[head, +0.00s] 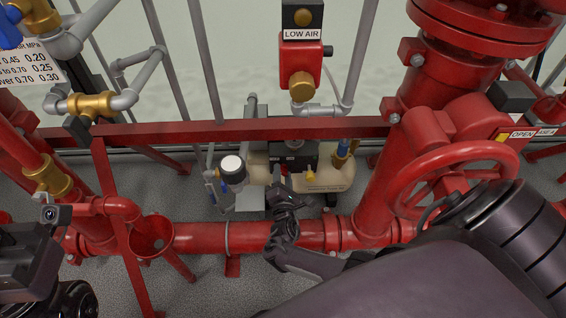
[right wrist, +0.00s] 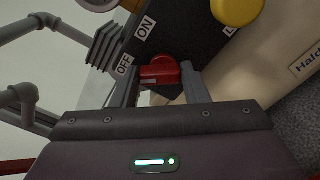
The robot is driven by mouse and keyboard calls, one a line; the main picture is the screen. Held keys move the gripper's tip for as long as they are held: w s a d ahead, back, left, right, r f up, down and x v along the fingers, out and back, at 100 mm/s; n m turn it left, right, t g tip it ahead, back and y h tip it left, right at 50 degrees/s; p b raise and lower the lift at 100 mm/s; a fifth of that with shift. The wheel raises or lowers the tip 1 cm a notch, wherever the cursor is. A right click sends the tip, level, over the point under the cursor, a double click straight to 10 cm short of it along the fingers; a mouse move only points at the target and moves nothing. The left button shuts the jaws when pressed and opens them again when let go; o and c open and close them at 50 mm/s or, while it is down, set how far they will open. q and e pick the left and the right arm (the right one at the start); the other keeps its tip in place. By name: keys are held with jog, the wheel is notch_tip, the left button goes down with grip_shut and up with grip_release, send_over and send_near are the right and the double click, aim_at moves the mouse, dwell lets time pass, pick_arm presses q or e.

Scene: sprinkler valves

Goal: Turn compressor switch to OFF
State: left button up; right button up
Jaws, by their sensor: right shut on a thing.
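The compressor (head: 325,178) is a cream tank with a black panel, low behind the red pipe. Its red switch (right wrist: 161,72) shows in the right wrist view on the black panel, beside the white ON label (right wrist: 146,28) and OFF label (right wrist: 125,65). The switch handle points left, toward the OFF label. My right gripper (right wrist: 160,84) has one finger on each side of the handle and is shut on it. In the head view my right gripper (head: 277,192) reaches the front of the compressor. Part of my left arm shows at lower left; its fingers are out of view.
A red horizontal beam (head: 240,130) crosses above the compressor. A thick red pipe (head: 200,238) runs low in front of it. A red handwheel (head: 455,180) stands near my right arm. A yellow knob (right wrist: 236,10) is above the switch in the wrist view.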

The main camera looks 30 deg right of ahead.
jog(key=shift+n, duration=0.6)
jog(key=o, duration=1)
